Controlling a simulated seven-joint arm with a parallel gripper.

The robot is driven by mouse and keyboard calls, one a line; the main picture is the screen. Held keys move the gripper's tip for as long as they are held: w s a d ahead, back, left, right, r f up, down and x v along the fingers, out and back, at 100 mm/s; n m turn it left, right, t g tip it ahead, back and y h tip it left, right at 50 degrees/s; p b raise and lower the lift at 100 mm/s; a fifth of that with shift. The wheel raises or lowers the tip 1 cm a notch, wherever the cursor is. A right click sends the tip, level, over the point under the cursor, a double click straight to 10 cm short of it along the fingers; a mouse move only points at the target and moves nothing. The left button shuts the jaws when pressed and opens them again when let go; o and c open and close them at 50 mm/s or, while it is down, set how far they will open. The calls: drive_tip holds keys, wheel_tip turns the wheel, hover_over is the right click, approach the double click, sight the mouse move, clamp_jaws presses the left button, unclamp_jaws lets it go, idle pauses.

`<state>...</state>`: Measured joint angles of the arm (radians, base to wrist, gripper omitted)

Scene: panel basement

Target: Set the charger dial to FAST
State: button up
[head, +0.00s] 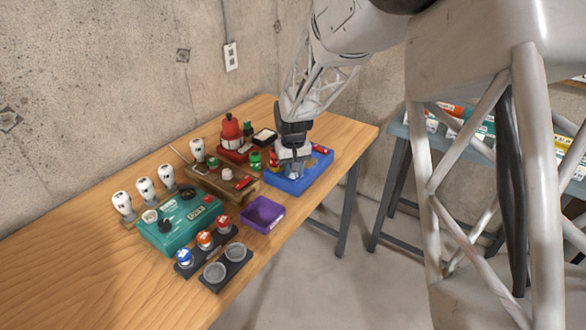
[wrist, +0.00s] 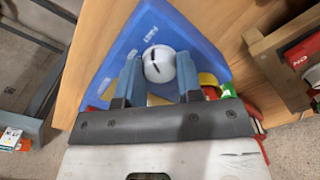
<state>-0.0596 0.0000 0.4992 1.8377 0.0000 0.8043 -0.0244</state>
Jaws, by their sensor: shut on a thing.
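The blue charger (head: 318,171) sits near the right end of the wooden table. In the wrist view its blue top (wrist: 205,50) fills the middle and carries small white lettering; one word above the dial looks like FAST. The white round dial (wrist: 158,62) has a dark line across its face. My gripper (wrist: 158,78) is shut on the dial, one finger on each side of it. In the head view my gripper (head: 295,170) points down onto the charger and hides the dial. I cannot tell exactly which label the dial's mark points to.
A purple tray (head: 262,214), a teal box with knobs (head: 180,222) and a brown wooden box (head: 218,184) stand to the left. A red bottle-shaped thing (head: 231,130) stands behind. Small red, yellow and green things crowd the charger. The table's front left is clear.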

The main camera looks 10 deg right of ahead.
drive_tip(key=o, duration=0.9)
drive_tip(key=shift+r, duration=0.15)
drive_tip(key=shift+r, duration=3.75)
drive_tip(key=shift+s+r, duration=0.1)
